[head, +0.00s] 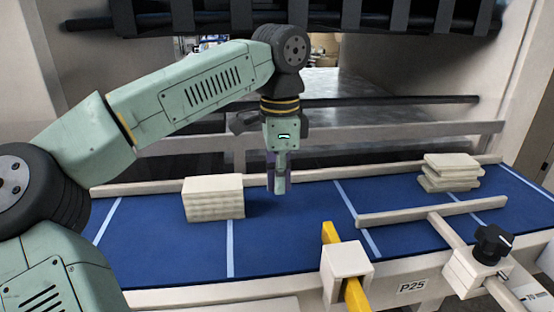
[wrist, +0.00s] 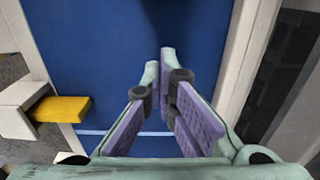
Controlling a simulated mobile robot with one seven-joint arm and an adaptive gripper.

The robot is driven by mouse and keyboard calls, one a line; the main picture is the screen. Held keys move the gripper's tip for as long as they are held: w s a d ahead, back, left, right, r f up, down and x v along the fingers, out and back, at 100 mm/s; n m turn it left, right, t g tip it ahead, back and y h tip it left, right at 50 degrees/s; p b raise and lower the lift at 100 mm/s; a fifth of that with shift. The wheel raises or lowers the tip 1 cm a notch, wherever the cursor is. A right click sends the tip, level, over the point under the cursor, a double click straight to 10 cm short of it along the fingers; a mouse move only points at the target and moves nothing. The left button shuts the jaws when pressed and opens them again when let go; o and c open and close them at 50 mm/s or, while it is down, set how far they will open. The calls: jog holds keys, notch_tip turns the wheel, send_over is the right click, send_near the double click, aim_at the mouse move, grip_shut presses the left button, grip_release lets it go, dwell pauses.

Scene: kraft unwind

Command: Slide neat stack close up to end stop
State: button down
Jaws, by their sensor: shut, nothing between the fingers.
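The neat stack (head: 213,198) of cream sheets stands square on the blue belt, left of centre in the head view. A looser stack (head: 450,174) with uneven layers lies at the far right. My gripper (head: 277,190) points down, right of the neat stack with a gap between them. Its purple-padded fingers (wrist: 163,70) are shut with nothing held. I cannot tell whether the tips touch the belt. Neither stack shows in the wrist view. A yellow bar in a cream block (head: 347,258) stands at the near edge; I cannot tell which part is the end stop.
The blue belt (head: 300,232) has pale cross lines. A low cream rail (head: 345,173) runs along its far side. A cream guide bar (head: 432,211) with a black knob (head: 493,243) lies over the right part. The yellow bar (wrist: 62,108) also shows left in the wrist view.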

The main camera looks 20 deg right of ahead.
aim_at(259, 209)
notch_tip(259, 209, down, 4)
jog(key=shift+a+r, duration=0.1)
jog(key=shift+r, duration=0.15)
jog(key=a, duration=0.1)
jog(key=w+a, duration=0.1)
jog(key=shift+a+r, duration=0.2)
jog(key=shift+a, duration=0.1)
jog(key=shift+w+a, duration=0.1)
jog(key=shift+a, duration=0.45)
